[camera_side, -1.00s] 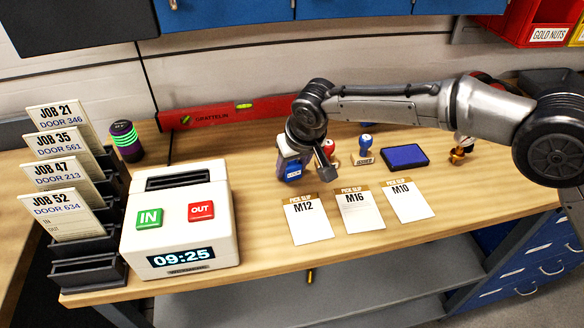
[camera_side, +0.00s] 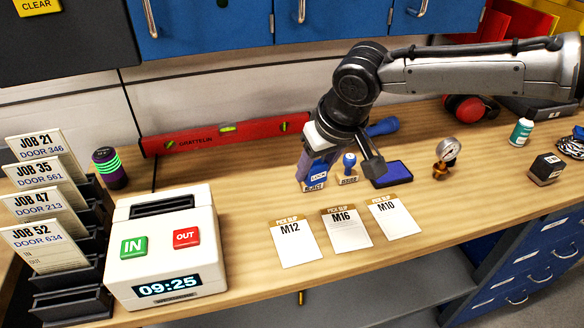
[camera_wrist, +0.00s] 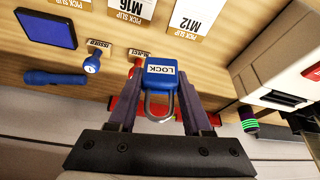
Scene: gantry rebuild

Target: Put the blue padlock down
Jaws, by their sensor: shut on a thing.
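The blue padlock (camera_wrist: 158,72) with a white LOCK label and grey shackle is held between the fingers of my gripper (camera_wrist: 155,100) in the wrist view. In the side view, the padlock (camera_side: 318,172) hangs below my gripper (camera_side: 317,158), in front of the REJECT stamp (camera_side: 313,187) and hiding most of it. It appears to be above the bench top (camera_side: 235,205); the exact gap is hard to tell. My gripper is shut on the padlock.
A blue-handled stamp (camera_side: 349,163) and a blue ink pad (camera_side: 394,173) stand just right of the padlock. Paper slips (camera_side: 297,245) lie in front. A red level (camera_side: 226,134) is behind; a white time clock (camera_side: 164,250) is left. Bare wood lies between clock and stamps.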

